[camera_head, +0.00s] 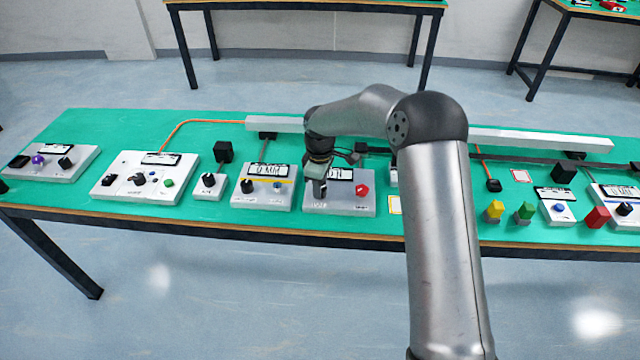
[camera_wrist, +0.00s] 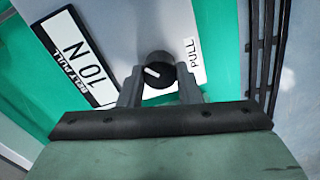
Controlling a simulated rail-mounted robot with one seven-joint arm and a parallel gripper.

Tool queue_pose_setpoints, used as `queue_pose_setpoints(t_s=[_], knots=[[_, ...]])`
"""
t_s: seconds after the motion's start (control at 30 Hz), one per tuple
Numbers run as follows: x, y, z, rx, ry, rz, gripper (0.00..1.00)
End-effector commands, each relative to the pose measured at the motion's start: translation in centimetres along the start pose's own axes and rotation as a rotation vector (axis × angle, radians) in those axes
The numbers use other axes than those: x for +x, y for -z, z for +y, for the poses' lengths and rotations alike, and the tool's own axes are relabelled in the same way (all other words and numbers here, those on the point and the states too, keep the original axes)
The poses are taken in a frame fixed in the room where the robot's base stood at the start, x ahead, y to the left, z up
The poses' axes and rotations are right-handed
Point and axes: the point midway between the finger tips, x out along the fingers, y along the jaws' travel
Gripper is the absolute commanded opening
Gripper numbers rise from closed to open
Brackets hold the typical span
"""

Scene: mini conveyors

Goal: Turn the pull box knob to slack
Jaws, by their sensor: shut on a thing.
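The grey pull box (camera_head: 345,208) stands near the middle of the green table, below my arm's end. It also shows in the wrist view (camera_wrist: 118,30). Its black knob (camera_wrist: 157,68) has a white pointer mark aimed to the left in the wrist view. A white label reading PULL (camera_wrist: 194,60) is right of the knob. A display plate reading 10 N, BELT PULL (camera_wrist: 72,55) is to the left. My gripper (camera_wrist: 159,88) is shut on the knob, one finger on each side.
A red button (camera_head: 362,189) sits on the box's right part. A white box (camera_head: 262,203) with a black knob and a blue knob stands close on the left. A long white rail (camera_head: 540,140) runs behind. My arm hides part of the table to the right.

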Motion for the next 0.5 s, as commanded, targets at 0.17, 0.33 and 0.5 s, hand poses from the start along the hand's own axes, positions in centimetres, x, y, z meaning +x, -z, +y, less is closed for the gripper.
queue_pose_setpoints(t_s=[0.17, 0.33, 0.5], knots=[[-0.25, 0.08, 0.05, -0.166, -0.002, 0.003, 0.08], [-0.23, 0.05, 0.05, -0.326, -0.003, 0.003, 0.08], [-0.25, 0.04, 0.05, -0.485, -0.003, 0.002, 0.08]])
